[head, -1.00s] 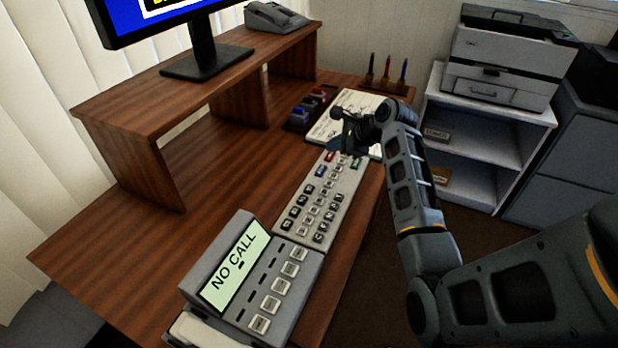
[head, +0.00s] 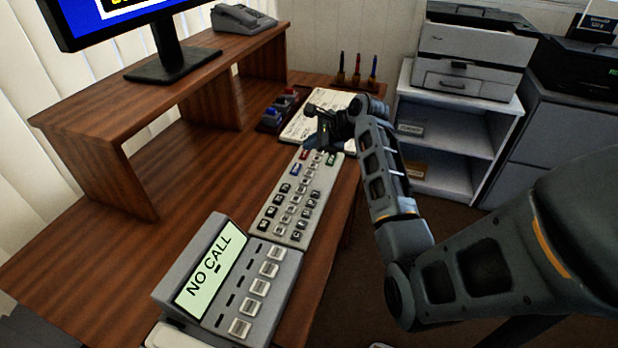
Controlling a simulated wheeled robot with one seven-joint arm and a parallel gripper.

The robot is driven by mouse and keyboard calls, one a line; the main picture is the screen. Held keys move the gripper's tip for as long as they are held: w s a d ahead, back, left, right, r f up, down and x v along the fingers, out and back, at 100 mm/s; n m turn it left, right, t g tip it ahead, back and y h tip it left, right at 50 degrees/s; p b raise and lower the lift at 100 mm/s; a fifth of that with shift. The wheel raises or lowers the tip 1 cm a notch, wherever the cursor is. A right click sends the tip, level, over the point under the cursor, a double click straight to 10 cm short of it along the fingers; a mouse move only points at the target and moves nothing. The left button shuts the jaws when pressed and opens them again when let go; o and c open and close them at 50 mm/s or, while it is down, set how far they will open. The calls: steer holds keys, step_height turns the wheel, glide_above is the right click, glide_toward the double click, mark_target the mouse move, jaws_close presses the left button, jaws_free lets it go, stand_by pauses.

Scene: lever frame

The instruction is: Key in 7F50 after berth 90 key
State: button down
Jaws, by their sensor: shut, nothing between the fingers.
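A light grey keypad panel (head: 267,227) with several black, grey and coloured keys lies flat on the wooden desk. Its key labels are too small to read. A grey console (head: 188,292) stands at its near end; its display (head: 211,272) reads "NO CALL", with a column of pale buttons (head: 259,287) beside it. My gripper (head: 316,143) is shut and empty over the far end of the keypad, near the red, blue and green keys. I cannot tell whether it touches anything. The berth 90 key cannot be picked out.
A monitor (head: 125,20) and a phone (head: 240,19) stand on the raised shelf (head: 90,115) at the left. Stamps (head: 280,110), a paper pad (head: 298,129) and a pen holder (head: 357,80) are behind the keypad. A printer (head: 470,55) stands at the back right. The desk left of the keypad is clear.

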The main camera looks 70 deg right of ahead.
steer(key=b, duration=0.5)
glide_above(311, 174)
step_height(311, 174, down, 5)
steer(key=shift+s+r, duration=0.1)
steer(key=shift+f, duration=1.05)
steer(key=shift+f, duration=0.8)
stand_by(1.5)
steer(key=shift+r, duration=0.1)
steer(key=shift+r+p, duration=0.75)
steer(key=shift+p, duration=0.5)
steer(key=v, duration=0.7)
steer(key=shift+s+r, duration=0.25)
steer(key=shift+s, duration=0.05)
steer(key=shift+a, duration=0.1)
stand_by(1.3)
